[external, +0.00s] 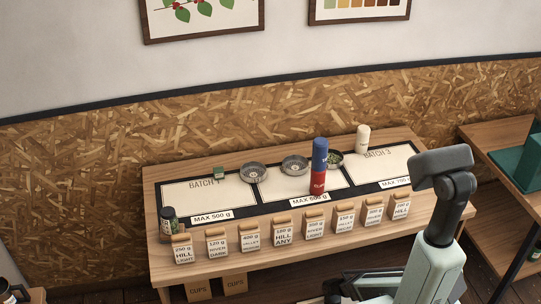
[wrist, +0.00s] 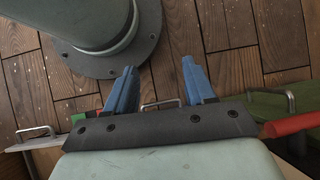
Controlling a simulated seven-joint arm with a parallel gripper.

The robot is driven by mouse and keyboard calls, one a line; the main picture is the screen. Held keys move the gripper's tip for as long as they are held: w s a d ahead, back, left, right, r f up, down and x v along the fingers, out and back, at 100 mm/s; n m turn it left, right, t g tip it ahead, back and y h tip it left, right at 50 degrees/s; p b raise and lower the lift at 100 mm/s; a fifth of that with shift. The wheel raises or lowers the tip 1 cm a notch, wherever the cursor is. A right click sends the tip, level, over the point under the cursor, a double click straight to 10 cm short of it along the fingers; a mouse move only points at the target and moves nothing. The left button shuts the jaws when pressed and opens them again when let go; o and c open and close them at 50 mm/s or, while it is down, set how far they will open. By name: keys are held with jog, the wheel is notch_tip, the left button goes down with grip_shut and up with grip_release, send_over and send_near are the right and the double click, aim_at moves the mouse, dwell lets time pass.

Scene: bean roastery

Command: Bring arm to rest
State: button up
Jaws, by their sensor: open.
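My gripper (wrist: 158,70) shows in the wrist view with its two blue fingers apart and nothing between them. It points down over the brown plank floor (wrist: 205,35), close to my round grey base. In the external view my arm is folded at the right front, its elbow raised in front of the table's right end. I cannot clearly make out the gripper there; dark parts show at the bottom edge.
A wooden table (external: 160,248) holds several labelled bags (external: 282,232), a blue-and-red cylinder (external: 318,165), a white container (external: 362,139), round metal dishes (external: 253,173) and a dark jar (external: 169,220). A side table (external: 490,130) stands right. Metal handles (wrist: 160,103) and a red bar (wrist: 290,125) lie near my gripper.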

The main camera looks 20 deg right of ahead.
jog(key=s+d, duration=0.1)
jog(key=d, duration=0.8)
jog(key=s+d+h, duration=0.1)
jog(key=s+d, duration=0.1)
jog(key=d, duration=0.7)
jog(key=shift+s+d+r, duration=0.15)
jog(key=shift+s+r, duration=0.1)
